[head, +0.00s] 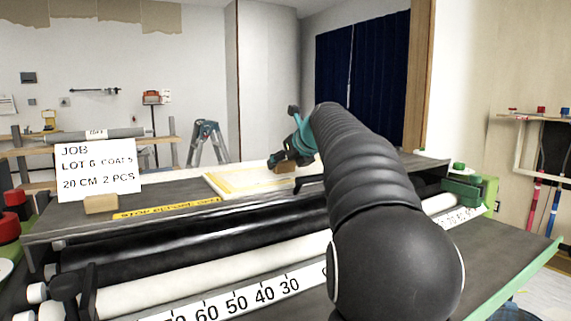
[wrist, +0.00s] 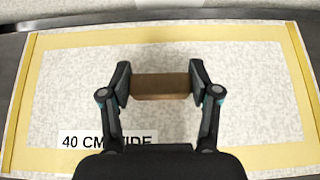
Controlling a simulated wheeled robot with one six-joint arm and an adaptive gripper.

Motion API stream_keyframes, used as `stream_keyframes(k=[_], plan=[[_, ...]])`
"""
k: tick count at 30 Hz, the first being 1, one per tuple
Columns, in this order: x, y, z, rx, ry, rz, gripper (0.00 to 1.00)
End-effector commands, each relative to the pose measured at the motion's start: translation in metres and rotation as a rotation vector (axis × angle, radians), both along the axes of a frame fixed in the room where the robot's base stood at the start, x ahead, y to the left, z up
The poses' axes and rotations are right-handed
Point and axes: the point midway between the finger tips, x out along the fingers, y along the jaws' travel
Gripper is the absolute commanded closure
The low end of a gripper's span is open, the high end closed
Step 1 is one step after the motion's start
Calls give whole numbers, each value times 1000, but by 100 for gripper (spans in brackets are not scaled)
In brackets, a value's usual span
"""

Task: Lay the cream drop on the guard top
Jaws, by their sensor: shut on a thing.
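The cream drop (wrist: 75,90) is a pale speckled sheet with yellow edge bands and a "40 CM WIDE" label. In the head view the pale sheet (head: 235,183) appears at the dark guard top (head: 170,203), partly hidden by my arm. My gripper (wrist: 160,85) is shut on a brown block (wrist: 160,88), over the middle of the sheet in the wrist view. The block also shows in the head view (head: 285,168). I cannot tell whether the block is fixed to the sheet, or whether the sheet rests fully on the guard top.
A job card (head: 98,171) stands at the left of the guard top behind a small wooden block (head: 101,204). A dark roller and a pale roller (head: 215,280) run below the front edge, above a number scale (head: 235,301). A stepladder (head: 207,143) stands behind.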

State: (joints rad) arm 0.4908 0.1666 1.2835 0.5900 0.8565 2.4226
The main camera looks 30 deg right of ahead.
Motion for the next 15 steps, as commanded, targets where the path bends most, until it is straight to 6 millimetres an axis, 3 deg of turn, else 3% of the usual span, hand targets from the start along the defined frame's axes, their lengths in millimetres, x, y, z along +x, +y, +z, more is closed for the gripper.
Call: stream_keyframes(k=[8,9,12,15], plan=[[0,0,0,0,-2,-1,79],[0,0,-1,-1,-1,-1,36],[0,0,-1,-1,-1,0,14],[0,0,-1,-1,-1,-1,14]])
